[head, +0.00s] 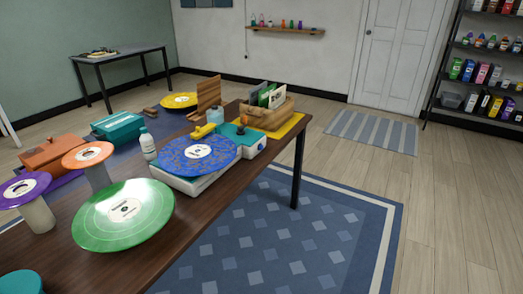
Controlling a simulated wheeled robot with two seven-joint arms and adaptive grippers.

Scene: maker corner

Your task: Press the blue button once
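I cannot make out a blue button for certain in the head view. A white turntable base (187,181) carries a blue speckled record (196,155) just left of that box. Any small button on these is too small to tell or hidden. Neither of my grippers is in view.
On the dark table (221,187) stand a green record (100,222), orange and purple discs on stands, a bottle (148,146) and a wooden crate (268,119). A teal round object (20,283) is cut off at bottom left.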

